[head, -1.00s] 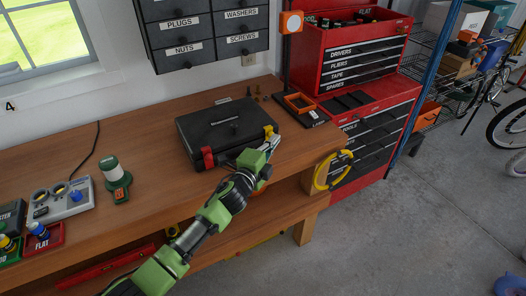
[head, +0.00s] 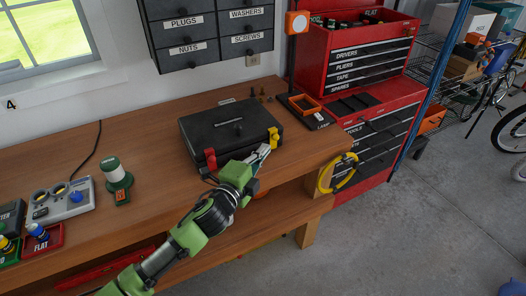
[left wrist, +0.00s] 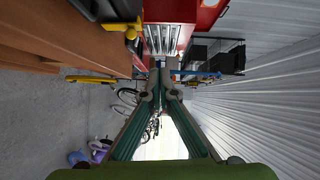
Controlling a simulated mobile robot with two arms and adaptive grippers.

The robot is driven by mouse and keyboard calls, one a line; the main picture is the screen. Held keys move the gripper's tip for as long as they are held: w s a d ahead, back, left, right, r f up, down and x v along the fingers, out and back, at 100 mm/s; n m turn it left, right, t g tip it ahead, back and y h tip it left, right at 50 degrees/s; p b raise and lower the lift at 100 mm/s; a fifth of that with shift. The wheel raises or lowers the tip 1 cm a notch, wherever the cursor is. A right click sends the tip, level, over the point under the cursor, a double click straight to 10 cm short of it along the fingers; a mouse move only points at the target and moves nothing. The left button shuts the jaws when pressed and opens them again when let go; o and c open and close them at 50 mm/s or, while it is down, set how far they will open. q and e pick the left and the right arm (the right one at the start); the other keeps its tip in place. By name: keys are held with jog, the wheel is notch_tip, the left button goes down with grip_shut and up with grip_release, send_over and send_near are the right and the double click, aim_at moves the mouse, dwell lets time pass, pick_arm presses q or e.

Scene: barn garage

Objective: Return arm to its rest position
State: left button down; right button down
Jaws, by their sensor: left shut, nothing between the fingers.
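My left arm, green and black, reaches in from the lower left of the head view. Its left gripper (head: 262,152) is shut and empty, just off the front right edge of a black case (head: 225,124). The case lies closed on the wooden workbench, with a red latch (head: 210,158) and a yellow latch (head: 274,136) on its front. In the left wrist view the fingers of the left gripper (left wrist: 160,66) come together with nothing between them. The case (left wrist: 112,10) shows at the top edge there. My right gripper is in neither view.
The wooden bench (head: 150,158) runs along the wall. A green lantern (head: 116,176), a grey panel (head: 66,203) and small trays stand at left. A red tool chest (head: 370,95) stands beyond the bench. A yellow coil (head: 338,173) hangs at its right end. Open concrete floor lies right.

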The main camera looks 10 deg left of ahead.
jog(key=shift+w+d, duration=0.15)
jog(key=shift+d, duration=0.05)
